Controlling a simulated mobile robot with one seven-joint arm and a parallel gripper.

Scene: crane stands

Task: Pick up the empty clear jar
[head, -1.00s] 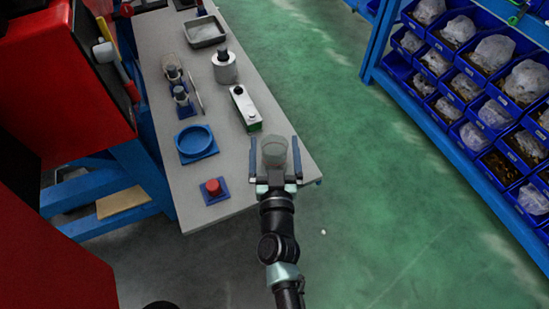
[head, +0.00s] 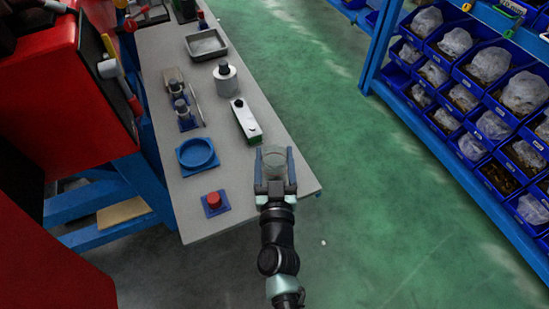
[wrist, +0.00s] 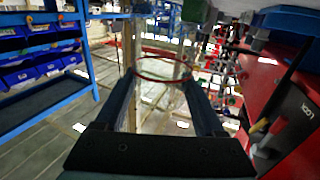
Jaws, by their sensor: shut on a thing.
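The clear jar (head: 274,160) is transparent and looks empty. It is between the fingers of my gripper (head: 275,170), over the near right end of the grey table in the head view. My gripper is shut on it, one finger on each side. The jar also shows in the wrist view (wrist: 160,95), with a thin red ring at its rim and the two dark fingers against its sides. Whether its base touches the table is hidden by my gripper.
The grey table (head: 240,195) holds a blue round dish (head: 197,154), a red button on a blue base (head: 214,201), a white-and-green box (head: 245,122), a white roll (head: 225,80) and a metal tray (head: 206,44). Blue bin shelves (head: 440,140) stand right across open green floor.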

